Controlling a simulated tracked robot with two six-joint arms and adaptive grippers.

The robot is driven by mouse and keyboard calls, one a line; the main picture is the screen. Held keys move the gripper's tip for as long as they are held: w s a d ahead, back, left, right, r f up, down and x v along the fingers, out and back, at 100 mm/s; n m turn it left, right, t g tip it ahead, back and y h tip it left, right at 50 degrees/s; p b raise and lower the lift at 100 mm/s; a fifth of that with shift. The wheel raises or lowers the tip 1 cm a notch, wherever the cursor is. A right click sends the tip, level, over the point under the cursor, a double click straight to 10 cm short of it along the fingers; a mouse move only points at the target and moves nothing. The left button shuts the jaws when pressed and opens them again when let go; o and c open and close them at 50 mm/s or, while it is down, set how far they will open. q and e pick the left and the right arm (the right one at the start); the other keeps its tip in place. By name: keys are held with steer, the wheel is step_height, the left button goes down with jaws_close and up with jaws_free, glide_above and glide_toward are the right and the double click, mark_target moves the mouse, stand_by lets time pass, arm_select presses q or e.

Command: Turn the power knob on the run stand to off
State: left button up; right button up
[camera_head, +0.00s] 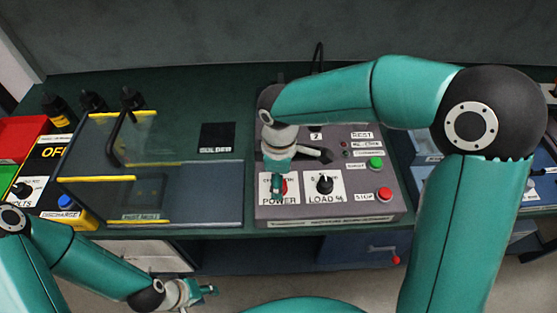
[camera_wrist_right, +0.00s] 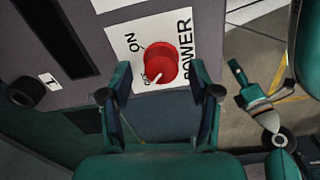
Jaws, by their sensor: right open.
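The red power knob (camera_wrist_right: 160,62) sits on a white plate marked ON and POWER on the run stand (camera_head: 340,212). Its white pointer line points to the lower left in the right wrist view, by small lettering that looks like OFF. In the head view the knob (camera_head: 284,187) is partly hidden by my right gripper (camera_head: 277,187). In the right wrist view my right gripper (camera_wrist_right: 161,80) is open, with its fingertips on either side of the knob's lower part; contact cannot be told. My left gripper (camera_head: 207,290) hangs in front of the bench, away from the stand.
A black load knob (camera_head: 324,184), a green button (camera_head: 376,163) and a red stop button (camera_head: 384,194) are right of the power knob. A clear-lidded box (camera_head: 150,160) stands left of the stand. A yellow-black discharge unit (camera_head: 50,160) is farther left.

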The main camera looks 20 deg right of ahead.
step_height(320, 180, up, 11)
steer(key=shift+f, duration=0.2)
stand_by(0.6)
